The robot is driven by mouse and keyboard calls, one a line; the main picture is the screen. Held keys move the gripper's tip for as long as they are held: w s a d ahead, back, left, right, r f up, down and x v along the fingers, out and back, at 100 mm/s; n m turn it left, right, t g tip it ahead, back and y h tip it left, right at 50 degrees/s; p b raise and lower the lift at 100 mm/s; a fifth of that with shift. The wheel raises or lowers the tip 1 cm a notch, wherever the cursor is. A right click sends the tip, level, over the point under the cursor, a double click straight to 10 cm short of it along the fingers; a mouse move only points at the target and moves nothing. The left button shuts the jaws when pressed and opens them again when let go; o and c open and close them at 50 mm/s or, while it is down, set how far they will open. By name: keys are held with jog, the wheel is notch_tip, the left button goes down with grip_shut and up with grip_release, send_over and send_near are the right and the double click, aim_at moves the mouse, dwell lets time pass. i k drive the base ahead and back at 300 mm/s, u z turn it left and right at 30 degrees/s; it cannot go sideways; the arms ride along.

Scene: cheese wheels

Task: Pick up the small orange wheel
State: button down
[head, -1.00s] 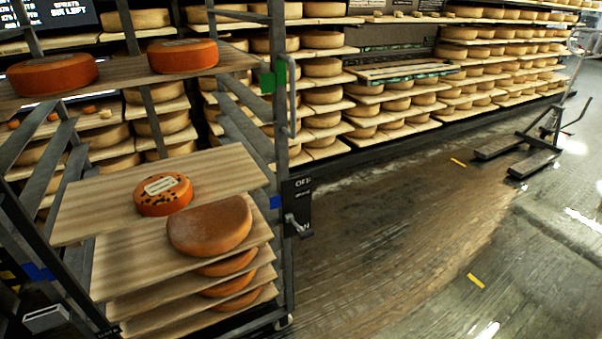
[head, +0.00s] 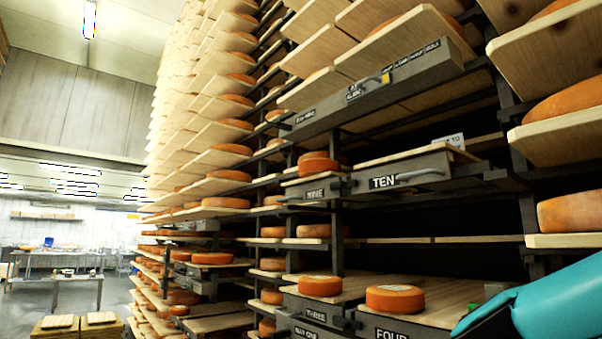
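Several orange wheels show in the head view, and I cannot tell for sure which is the small one. One orange wheel (head: 395,299) sits on the board above the drawer front marked FOUR. Another orange wheel (head: 321,286), with a pale top, sits to its left above the front marked THREE. A further orange wheel (head: 318,166) sits higher, above the front marked NINE. A teal and black part of my arm enters at the lower right. My gripper's fingers are not in view.
Tall shelves of cheese boards fill the middle and right. Boards with larger wheels (head: 568,211) jut out at the right edge. The board above TEN (head: 420,154) is bare. Open floor (head: 30,310) and a steel table (head: 60,279) lie at the left.

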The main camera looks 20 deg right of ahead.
aim_at(307, 167)
jog(key=u, duration=1.2)
jog(key=i, duration=2.8)
jog(key=z, duration=2.05)
